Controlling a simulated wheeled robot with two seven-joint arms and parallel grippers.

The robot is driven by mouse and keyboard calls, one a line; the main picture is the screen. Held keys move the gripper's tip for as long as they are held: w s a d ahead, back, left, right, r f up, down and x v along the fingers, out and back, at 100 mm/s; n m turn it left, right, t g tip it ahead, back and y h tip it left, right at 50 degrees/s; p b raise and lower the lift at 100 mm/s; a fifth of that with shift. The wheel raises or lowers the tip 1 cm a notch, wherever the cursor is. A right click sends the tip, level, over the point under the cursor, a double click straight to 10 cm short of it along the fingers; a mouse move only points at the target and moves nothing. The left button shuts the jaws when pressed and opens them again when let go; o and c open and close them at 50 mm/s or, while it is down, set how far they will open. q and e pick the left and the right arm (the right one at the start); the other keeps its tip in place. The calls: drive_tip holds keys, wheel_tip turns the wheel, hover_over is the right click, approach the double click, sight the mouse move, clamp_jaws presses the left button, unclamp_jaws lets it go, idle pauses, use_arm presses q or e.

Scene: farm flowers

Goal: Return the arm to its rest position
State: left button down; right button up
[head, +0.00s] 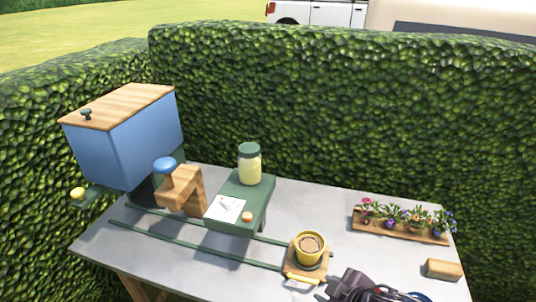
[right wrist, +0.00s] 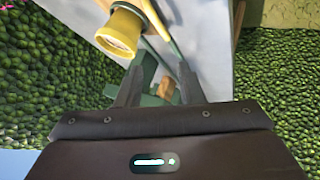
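My right gripper (head: 338,285) shows at the bottom edge of the head view, just right of the yellow pot (head: 309,247). The pot holds brown soil and stands upright on a small wooden carriage (head: 291,265). In the right wrist view my right gripper (right wrist: 159,72) has its two fingers spread, with nothing held between them. The yellow pot (right wrist: 119,32) is to the left beyond the fingers, apart from them. My left gripper is not in view.
Green rails (head: 190,247) run along the grey table (head: 345,262). A blue hopper (head: 125,145), a wooden press (head: 182,190) and a green stand (head: 240,200) with a jar (head: 249,165) stand left. A flower tray (head: 375,228) and wooden block (head: 443,269) are right. Hedges (head: 330,100) enclose the table.

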drive_tip(key=s+d+f+m+g+h, duration=0.2)
drive_tip(key=s+d+m+g+h, duration=0.3)
drive_tip(key=s+m, duration=0.6)
wheel_tip(320, 180, down, 28)
drive_tip(key=s+n+g+y, duration=0.1)
drive_tip(key=s, duration=0.1)
drive_tip(key=s+d+f, duration=0.2)
drive_tip(key=s+f, duration=0.8)
drive_tip(key=s+d+f+g+b, duration=0.1)
drive_tip(key=s+d+f, duration=0.1)
drive_tip(key=s+f, duration=0.8)
drive_tip(key=shift+s+d+f+n, duration=0.15)
drive_tip(key=shift+d+f+n, duration=0.15)
drive_tip(key=shift+f, duration=0.2)
